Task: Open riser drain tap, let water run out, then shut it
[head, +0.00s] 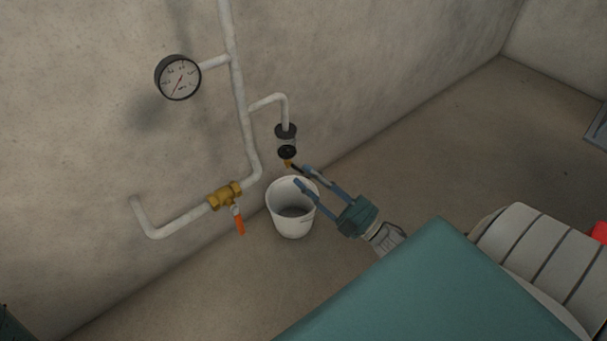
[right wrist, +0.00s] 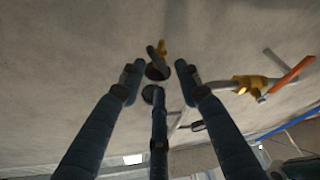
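The drain tap (head: 287,152) hangs at the end of a short white branch pipe, with a dark round body and a small brass piece below. It also shows in the right wrist view (right wrist: 157,70), ahead of the fingers. My right gripper (head: 302,175) is open, its blue fingers spread close below and right of the tap. In the right wrist view the open fingertips (right wrist: 158,74) lie either side of the tap; I cannot tell whether they touch it. A white bucket (head: 292,224) stands on the floor beneath. No running water is visible. My left gripper is not in view.
A brass valve (head: 225,195) with an orange lever (head: 240,221) sits on the lower pipe, left of the bucket; the lever points down. A pressure gauge (head: 178,78) is mounted higher on the riser pipe (head: 240,95).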

